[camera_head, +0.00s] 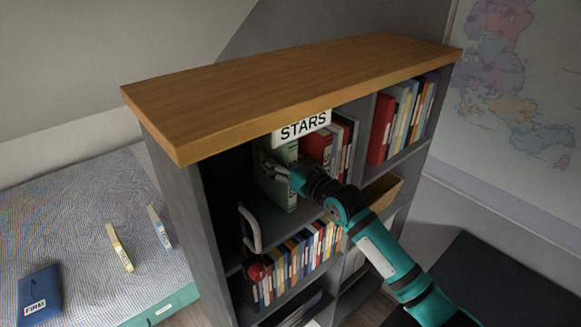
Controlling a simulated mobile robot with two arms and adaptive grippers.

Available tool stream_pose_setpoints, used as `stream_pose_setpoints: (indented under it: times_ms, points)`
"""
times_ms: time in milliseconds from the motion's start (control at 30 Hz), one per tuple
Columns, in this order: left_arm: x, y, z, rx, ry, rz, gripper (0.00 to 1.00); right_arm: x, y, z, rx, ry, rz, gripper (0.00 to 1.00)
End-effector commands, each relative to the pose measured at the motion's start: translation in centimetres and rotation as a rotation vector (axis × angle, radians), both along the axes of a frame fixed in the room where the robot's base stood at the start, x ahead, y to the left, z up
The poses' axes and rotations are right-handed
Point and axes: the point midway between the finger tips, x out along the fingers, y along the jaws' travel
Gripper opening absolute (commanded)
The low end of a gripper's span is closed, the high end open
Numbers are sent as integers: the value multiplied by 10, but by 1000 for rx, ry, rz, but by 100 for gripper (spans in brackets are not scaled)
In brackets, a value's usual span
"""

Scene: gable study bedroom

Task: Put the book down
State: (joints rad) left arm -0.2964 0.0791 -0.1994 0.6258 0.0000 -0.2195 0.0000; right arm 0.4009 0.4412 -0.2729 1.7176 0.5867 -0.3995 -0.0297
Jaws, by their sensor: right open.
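A green book (284,199) stands upright in the upper left compartment of the bookcase, below the STARS sign (302,126). My right gripper (271,169) reaches into this compartment from the right and is open at the green book's face. Whether its fingers touch the book I cannot tell. The gripper and wrist cover part of the book. My left gripper is not in view.
Red and other books (318,148) stand right of the green book. A metal bookend (251,230) stands left on the shelf. The wooden bookcase top (300,85) is clear and overhangs. Several books, including a blue one (40,292), lie on the bed (85,220).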

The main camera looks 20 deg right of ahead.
Motion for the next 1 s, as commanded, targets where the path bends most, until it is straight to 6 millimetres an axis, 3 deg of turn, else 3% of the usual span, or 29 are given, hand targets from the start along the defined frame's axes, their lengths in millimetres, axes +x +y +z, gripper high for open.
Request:
stream_pose_setpoints:
  times_ms: [500,700,1000]
  points:
    - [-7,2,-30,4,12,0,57,-92,-33,-3,-3,1,-1,52]
    - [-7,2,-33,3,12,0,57,-105,-38,-1,-2,2,0,52]
    - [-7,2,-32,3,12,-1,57,-105,-38,0,-1,1,0,52]
